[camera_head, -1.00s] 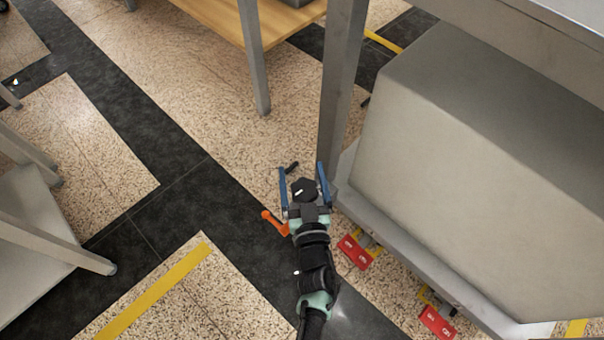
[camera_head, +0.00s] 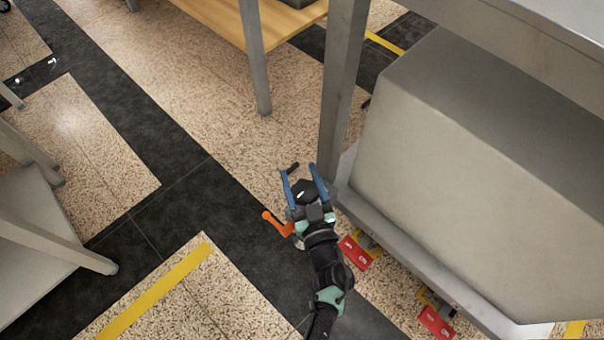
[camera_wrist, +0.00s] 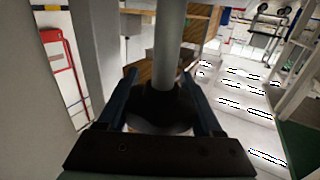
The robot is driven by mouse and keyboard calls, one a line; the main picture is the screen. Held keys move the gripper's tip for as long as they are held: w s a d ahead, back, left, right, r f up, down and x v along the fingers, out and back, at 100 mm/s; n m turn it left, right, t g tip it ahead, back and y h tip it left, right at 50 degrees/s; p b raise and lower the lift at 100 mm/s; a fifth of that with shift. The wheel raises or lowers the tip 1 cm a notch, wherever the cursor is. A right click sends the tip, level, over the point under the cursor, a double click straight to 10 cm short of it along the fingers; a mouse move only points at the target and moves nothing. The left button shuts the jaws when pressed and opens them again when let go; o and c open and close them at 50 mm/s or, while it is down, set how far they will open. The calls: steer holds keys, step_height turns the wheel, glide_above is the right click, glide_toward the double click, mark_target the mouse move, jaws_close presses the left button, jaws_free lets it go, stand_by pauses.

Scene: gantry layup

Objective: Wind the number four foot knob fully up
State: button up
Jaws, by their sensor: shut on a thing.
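The foot knob (camera_head: 305,190) is black with a small white mark on top, low beside a grey table leg. I cannot read a number on it. My gripper (camera_head: 300,169) is shut on it, with one blue finger on each side. In the wrist view the black knob (camera_wrist: 160,112) sits between the fingers of my gripper (camera_wrist: 159,72), and a grey stem (camera_wrist: 169,40) rises from its middle. The knob's underside is hidden.
A grey leg (camera_head: 340,90) stands just behind the knob. A large grey box (camera_head: 480,170) fills the right side. An orange lever (camera_head: 278,224) sticks out left of my gripper. Red tags (camera_head: 355,252) hang along the lower frame.

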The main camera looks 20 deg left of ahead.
steer(key=n+g+y+b, duration=0.1)
steer(key=n+g+y, duration=0.1)
steer(key=shift+s+a+f+g, duration=0.1)
steer(key=shift+g, duration=0.2)
steer(key=n+g+y+b, duration=0.2)
steer(key=g, duration=0.1)
steer(key=shift+s+a+f+n+y, duration=0.1)
steer(key=shift+s+a+n+y, duration=0.05)
steer(key=shift+s+n+y, duration=0.2)
steer(key=shift+s+a+n+g+y+b, duration=0.1)
steer(key=shift+s+n+g+y+b, duration=0.15)
steer(key=shift+n+g+b, duration=0.7)
steer(key=shift+s+a+n+g+y+b, duration=0.1)
steer(key=shift+s+n+g+y+b, duration=0.3)
steer(key=shift+g, duration=0.9)
steer(key=shift+s+a+n+g+y+b, duration=0.1)
steer(key=shift+n+g+b, duration=0.45)
steer(key=shift+n+g, duration=0.45)
steer(key=shift+r+g, duration=0.2)
steer(key=shift+g, duration=0.05)
steer(key=o, duration=1.4)
steer(key=shift+c, duration=0.2)
